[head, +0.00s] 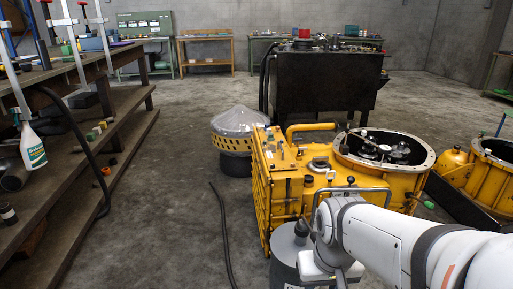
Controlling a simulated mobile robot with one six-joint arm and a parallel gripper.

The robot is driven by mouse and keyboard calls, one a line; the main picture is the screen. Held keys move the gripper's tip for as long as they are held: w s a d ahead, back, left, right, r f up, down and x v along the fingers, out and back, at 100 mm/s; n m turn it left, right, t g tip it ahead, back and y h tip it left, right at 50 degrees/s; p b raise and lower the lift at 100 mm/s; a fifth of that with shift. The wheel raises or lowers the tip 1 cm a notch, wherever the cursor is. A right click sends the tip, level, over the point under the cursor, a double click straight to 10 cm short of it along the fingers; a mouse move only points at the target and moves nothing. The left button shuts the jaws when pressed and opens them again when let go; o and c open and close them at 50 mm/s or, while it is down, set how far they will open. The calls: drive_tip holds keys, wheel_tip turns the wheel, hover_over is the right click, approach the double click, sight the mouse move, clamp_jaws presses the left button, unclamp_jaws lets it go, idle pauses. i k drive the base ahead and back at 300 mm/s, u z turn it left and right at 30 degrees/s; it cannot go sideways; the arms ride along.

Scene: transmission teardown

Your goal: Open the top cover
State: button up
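The yellow transmission housing (288,190) stands on the floor right of centre. Its upper face carries a dark lever knob, a yellow bar handle (310,127) and small fittings. A grey metal bar handle (362,190) runs along its near side. Which part is the top cover, I cannot tell for sure. The round flanged opening (425,167) at its right shows metal parts inside. My white arm comes in from the lower right, and its wrist end is in front of the housing's near side. My gripper (338,278) is low at the bottom edge, mostly hidden; its fingers are unclear.
A grey cone-topped part with a yellow perforated ring (236,140) stands left of the housing. A black tank (318,82) is behind it. Another yellow housing (488,175) is at right. A wooden bench (100,120) lines the left. A black hose (224,235) lies on otherwise open floor.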

sight(278, 153)
drive_tip(key=z, duration=0.05)
drive_tip(key=i, duration=1)
drive_tip(key=z, duration=0.8)
drive_tip(key=k, duration=0.9)
drive_tip(key=u, duration=0.55)
drive_tip(key=i, duration=1)
drive_tip(key=u, duration=0.05)
